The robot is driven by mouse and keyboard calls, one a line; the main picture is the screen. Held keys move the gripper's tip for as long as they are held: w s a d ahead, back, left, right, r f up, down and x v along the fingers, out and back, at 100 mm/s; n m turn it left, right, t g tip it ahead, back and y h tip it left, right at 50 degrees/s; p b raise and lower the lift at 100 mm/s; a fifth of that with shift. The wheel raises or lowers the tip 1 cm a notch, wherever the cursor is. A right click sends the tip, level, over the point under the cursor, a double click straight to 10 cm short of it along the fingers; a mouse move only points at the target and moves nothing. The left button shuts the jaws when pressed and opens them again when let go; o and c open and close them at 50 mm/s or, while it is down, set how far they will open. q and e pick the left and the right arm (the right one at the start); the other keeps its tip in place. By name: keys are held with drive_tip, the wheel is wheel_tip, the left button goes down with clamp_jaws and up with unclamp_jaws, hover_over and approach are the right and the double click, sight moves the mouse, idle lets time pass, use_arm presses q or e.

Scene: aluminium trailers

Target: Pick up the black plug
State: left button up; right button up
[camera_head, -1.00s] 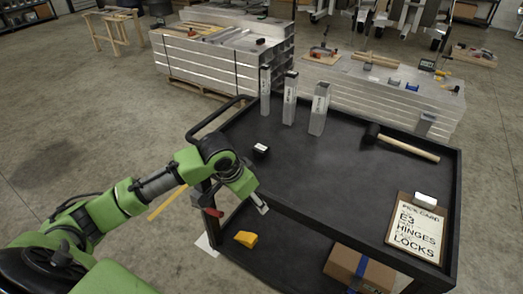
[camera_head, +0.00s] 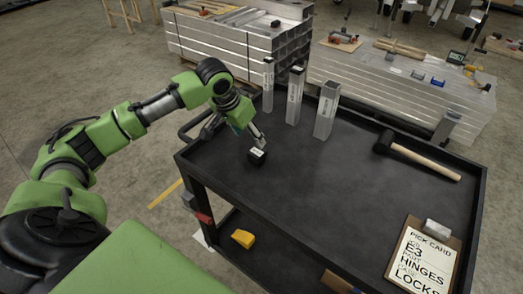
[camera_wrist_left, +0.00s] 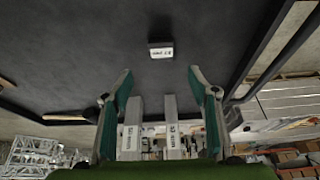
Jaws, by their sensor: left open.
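The black plug (camera_head: 257,157) is a small dark block with a white label on top. It sits on the black cart top near its left side. In the left wrist view the plug (camera_wrist_left: 161,51) shows ahead of the fingertips, centred between them and apart from them. My left gripper (camera_head: 259,143) is open and empty, just above and behind the plug in the head view. Its two green-padded fingers (camera_wrist_left: 160,75) are spread wide in the wrist view. My right gripper is not in view.
Several upright metal posts (camera_head: 295,96) stand at the cart's back edge, close to my left gripper. A mallet (camera_head: 420,157) and a pick-card clipboard (camera_head: 422,262) lie to the right. The black cart top (camera_head: 340,185) is clear in the middle.

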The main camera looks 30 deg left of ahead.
use_arm(q)
hover_over(257, 152)
drive_tip(key=s, duration=0.3)
drive_tip(key=f, duration=0.5)
drive_tip(key=shift+w+f, duration=0.2)
drive_tip(key=shift+w, duration=0.05)
drive_tip(key=shift+w+f+p, duration=0.2)
drive_tip(key=shift+f+p, duration=0.1)
drive_tip(key=shift+f, duration=0.05)
drive_tip(key=shift+p+x, duration=0.4)
drive_tip(key=shift+x, duration=1.85)
drive_tip(key=shift+w+a+f, duration=0.15)
drive_tip(key=shift+w+f, duration=0.05)
drive_tip(key=shift+f, duration=0.15)
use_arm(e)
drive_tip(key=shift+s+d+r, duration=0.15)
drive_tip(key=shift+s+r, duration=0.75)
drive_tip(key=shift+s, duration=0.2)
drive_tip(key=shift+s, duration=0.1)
use_arm(q)
drive_tip(key=c, duration=1.2)
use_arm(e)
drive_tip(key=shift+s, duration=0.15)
